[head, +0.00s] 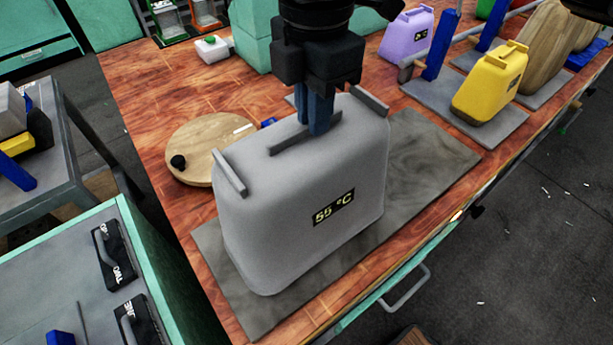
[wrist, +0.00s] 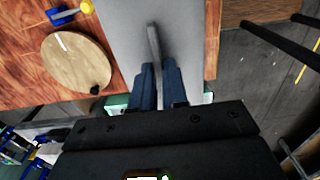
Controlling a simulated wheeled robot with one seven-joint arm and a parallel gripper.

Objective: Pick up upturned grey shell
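The grey shell (head: 300,205) is a large tapered box marked "55 °C". It stands with its wide side down on a grey stone-like slab (head: 435,160) and has grey bars on its top. My gripper (head: 318,128) points down at the middle bar (head: 290,140). In the wrist view the shell's grey surface (wrist: 125,30) lies below, and the thin bar (wrist: 154,45) runs between the two blue fingers of my gripper (wrist: 159,72). The fingers are close together with little or no gap to the bar, so they appear shut on it. The shell appears to rest on the slab.
A round wooden board (head: 195,140) with a black knob lies left of the shell. A yellow shell (head: 490,82) and a purple shell (head: 408,35) stand at the back right. A grey side table (head: 75,165) and a green cabinet (head: 95,215) are at left.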

